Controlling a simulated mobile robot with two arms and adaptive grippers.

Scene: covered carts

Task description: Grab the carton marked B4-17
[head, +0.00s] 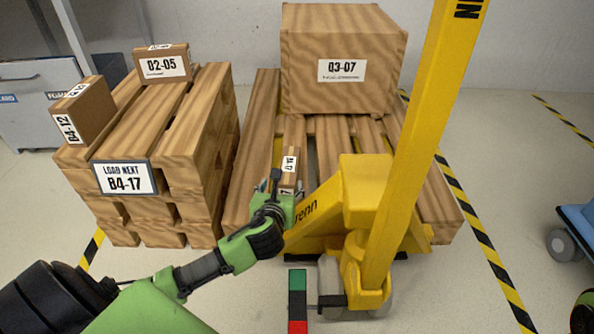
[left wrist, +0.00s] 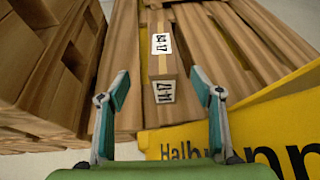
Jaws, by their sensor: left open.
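A small brown carton (head: 293,141) lies on the slats of the wooden pallet (head: 262,120), in front of the big box. In the left wrist view the carton (left wrist: 155,22) has a white label on top that appears to read B4-17, and another on its near end. My left gripper (head: 286,187) is at the carton's near end. In the left wrist view its open fingers (left wrist: 161,84) stand to either side of that end, with gaps showing on both sides. My right gripper does not show.
A yellow pallet truck (head: 362,195) stands close to the right of my left gripper.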

